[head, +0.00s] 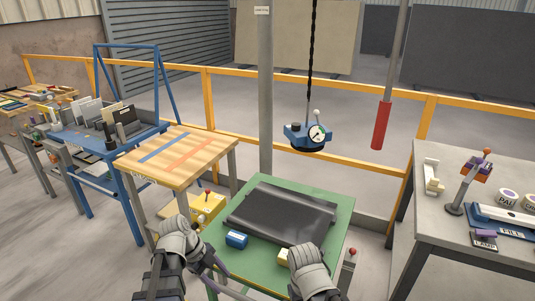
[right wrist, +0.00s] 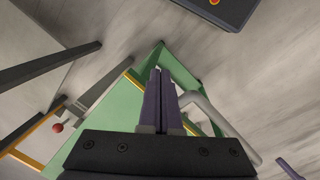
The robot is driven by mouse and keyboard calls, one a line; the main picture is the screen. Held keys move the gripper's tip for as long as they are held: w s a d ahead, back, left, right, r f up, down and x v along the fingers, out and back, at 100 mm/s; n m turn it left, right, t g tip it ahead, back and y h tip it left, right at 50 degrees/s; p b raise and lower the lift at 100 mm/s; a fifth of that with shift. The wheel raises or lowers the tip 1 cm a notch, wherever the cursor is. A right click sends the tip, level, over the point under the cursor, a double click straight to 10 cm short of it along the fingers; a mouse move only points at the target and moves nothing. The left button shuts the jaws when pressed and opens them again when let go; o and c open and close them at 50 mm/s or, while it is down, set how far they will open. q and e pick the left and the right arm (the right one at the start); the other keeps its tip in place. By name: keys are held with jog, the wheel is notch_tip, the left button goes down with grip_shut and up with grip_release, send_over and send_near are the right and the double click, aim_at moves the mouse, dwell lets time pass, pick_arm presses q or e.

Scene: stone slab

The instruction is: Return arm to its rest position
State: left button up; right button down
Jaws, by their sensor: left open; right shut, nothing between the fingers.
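My left arm comes in at the lower middle of the head view. Its gripper (head: 214,268) is open at the front left edge of the green table (head: 335,213), with nothing seen between its fingers. My right arm shows at the bottom of the head view, in front of the table; its fingers are hidden there. In the right wrist view my right gripper (right wrist: 161,78) has its purple fingers closed together and empty. The green table frame (right wrist: 110,122) shows beyond and below them.
A blue suction lifter (head: 306,137) hangs above. A grey workbench (head: 460,235) stands right, a wooden-topped table (head: 180,156) left.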

pick_arm(q)
jog(key=s+d+r+n+y+p, duration=0.2)
jog(key=d+n, duration=0.4)
jog(key=n, duration=0.3)
jog(key=s+d+r+n+y+p, duration=0.3)
jog(key=s+d+n+y+p, duration=0.1)
jog(key=d+n, duration=0.3)
jog(key=shift+s+d+r+n+g+p, duration=0.15)
jog(key=shift+s+n+g+p, duration=0.25)
jog(key=shift+n, duration=0.8)
jog(key=shift+d, duration=0.1)
dwell(1.2)
